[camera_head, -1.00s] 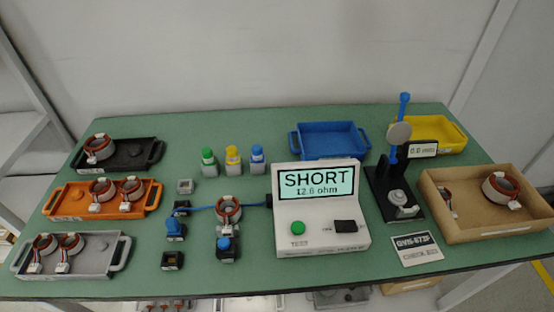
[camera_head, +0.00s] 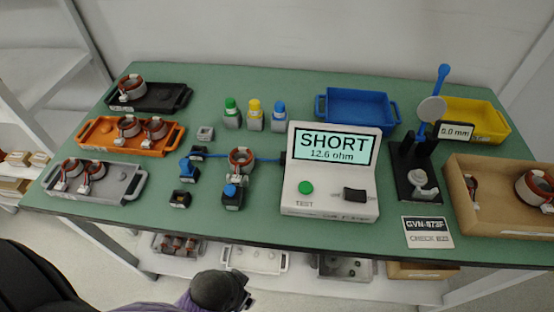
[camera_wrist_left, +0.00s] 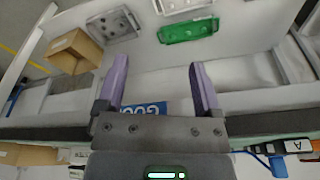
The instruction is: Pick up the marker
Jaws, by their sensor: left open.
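Three small capped items, which look like markers, stand upright in a row at the back middle of the table in the head view. They are green (camera_head: 231,112), yellow (camera_head: 254,114) and blue (camera_head: 279,115), each in a light grey base. I cannot tell which one is the task's marker. Part of my left arm shows at the bottom left of the head view, in front of the table and well away from the row. My left gripper (camera_wrist_left: 160,82) is open with nothing between its purple fingers in the left wrist view. My right gripper is not in view.
Black (camera_head: 176,99), orange (camera_head: 91,140) and grey (camera_head: 112,196) trays with stators stand at left. A tester (camera_head: 329,207) reads SHORT at centre. A blue tray (camera_head: 385,108), a gauge stand (camera_head: 404,183) and a brown box (camera_head: 490,229) stand at right. Shelves lie below the table.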

